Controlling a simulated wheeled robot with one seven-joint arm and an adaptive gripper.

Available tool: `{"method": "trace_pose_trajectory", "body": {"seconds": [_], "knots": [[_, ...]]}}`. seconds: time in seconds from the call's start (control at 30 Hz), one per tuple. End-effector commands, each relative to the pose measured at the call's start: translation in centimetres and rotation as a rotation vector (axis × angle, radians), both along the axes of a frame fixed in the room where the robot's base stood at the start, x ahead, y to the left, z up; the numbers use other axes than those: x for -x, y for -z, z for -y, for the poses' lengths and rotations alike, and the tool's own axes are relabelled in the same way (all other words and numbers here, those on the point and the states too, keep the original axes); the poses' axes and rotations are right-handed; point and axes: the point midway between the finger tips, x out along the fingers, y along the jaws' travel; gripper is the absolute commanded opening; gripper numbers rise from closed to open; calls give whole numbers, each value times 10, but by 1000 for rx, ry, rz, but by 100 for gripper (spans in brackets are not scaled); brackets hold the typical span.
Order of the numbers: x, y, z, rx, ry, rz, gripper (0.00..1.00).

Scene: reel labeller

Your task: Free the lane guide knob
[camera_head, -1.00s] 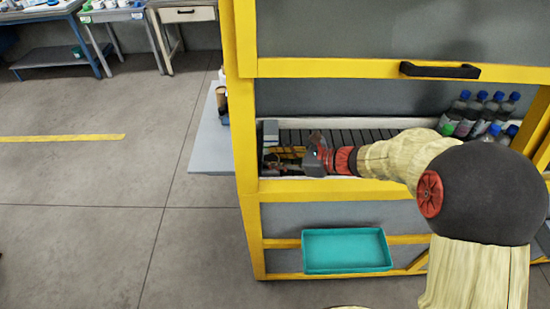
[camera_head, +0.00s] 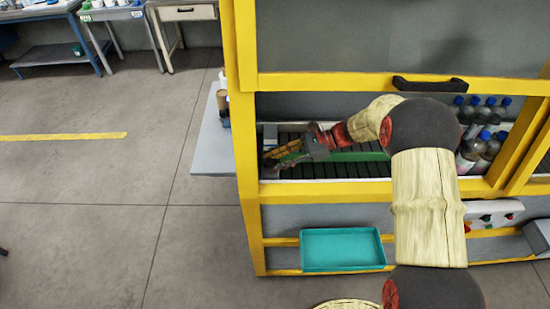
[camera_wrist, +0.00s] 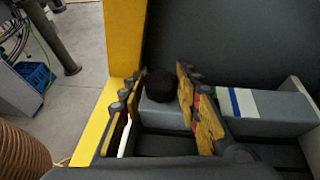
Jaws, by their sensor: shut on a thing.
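A round black knob (camera_wrist: 160,84) sits on a grey block in the wrist view, between the two yellow-padded fingers of my gripper (camera_wrist: 158,112). The gripper is shut on it, though the exact contact is hard to see. In the head view my gripper (camera_head: 281,157) is inside the machine opening at the left end of the slatted conveyor (camera_head: 335,172); the knob cannot be made out there. A green rail (camera_head: 358,156) runs along the conveyor to the right of the gripper.
A yellow frame (camera_head: 245,120) surrounds the opening, with its post close left of my gripper. Several blue-capped bottles (camera_head: 484,140) stand at the conveyor's right. A teal tray (camera_head: 343,250) is below. A raised panel with a black handle (camera_head: 430,84) is above.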

Motion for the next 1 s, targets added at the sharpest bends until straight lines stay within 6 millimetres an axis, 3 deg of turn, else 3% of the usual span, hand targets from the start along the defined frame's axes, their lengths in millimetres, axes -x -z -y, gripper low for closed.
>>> {"method": "trace_pose_trajectory", "body": {"seconds": [0.3,0.77,0.8,1.0], "knots": [[-2,0,0,1,-102,0,8],[-2,0,0,1,-115,1,8],[-2,0,0,1,-115,1,33],[-2,0,0,0,-115,1,45]]}}
